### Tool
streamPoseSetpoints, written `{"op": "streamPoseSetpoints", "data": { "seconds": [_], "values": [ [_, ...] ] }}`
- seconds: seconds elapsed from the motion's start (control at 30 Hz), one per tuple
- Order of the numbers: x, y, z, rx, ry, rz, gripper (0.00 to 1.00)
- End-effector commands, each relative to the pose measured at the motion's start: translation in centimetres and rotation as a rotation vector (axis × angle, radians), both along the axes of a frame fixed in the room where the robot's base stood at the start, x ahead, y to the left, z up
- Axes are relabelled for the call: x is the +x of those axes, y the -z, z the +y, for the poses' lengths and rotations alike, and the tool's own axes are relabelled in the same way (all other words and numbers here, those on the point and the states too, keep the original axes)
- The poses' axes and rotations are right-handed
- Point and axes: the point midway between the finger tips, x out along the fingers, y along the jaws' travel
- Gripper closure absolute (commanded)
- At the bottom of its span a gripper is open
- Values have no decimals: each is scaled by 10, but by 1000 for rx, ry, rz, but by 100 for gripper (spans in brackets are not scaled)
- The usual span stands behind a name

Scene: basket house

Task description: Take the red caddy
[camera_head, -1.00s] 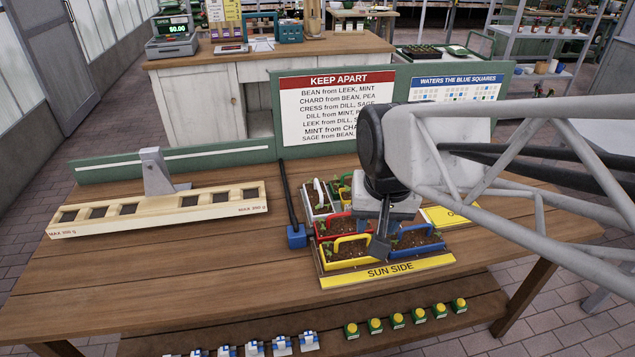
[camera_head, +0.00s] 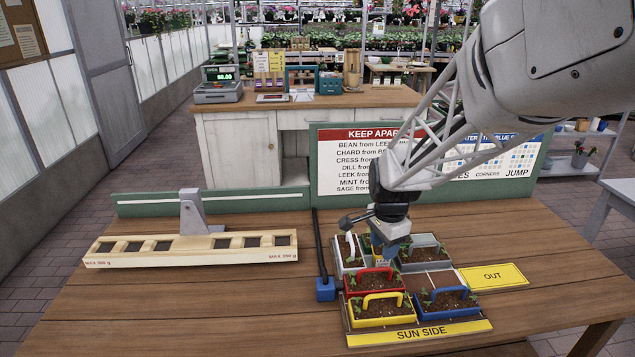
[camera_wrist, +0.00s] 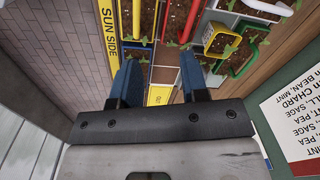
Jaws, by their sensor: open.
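The red caddy (camera_head: 362,289), with an arched red handle and soil with seedlings inside, sits in the tray (camera_head: 350,345) behind the yellow caddy (camera_head: 380,315). In the wrist view the red handle (camera_wrist: 191,20) shows near the top edge. My gripper (camera_head: 388,252) hangs above the tray, just behind the red caddy in the head view. Its two blue fingers (camera_wrist: 159,78) stand apart in the wrist view with no handle between them. The red caddy lies beyond the fingertips there. The arm hides part of the back row.
A blue caddy (camera_head: 450,303) stands right of the yellow one, with a bare soil-coloured cell (camera_head: 428,281) behind it. A white-handled caddy (camera_head: 348,257) and a grey caddy (camera_head: 424,250) are at the back. A scale beam (camera_head: 190,250) lies left; an OUT card (camera_head: 493,277) lies right.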

Motion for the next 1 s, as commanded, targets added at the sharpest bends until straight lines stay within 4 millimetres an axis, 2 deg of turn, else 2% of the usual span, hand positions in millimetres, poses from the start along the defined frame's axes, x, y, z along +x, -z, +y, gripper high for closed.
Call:
{"op": "streamPoseSetpoints", "data": {
  "seconds": [0.03,0.2,0.4,1.0],
  "values": [
    [10,11,-2,3,45,11,59],
    [38,38,-7,9,198,31,59],
    [56,60,-11,12,306,45,59],
    [61,71,-11,13,333,49,59]
  ]
}}
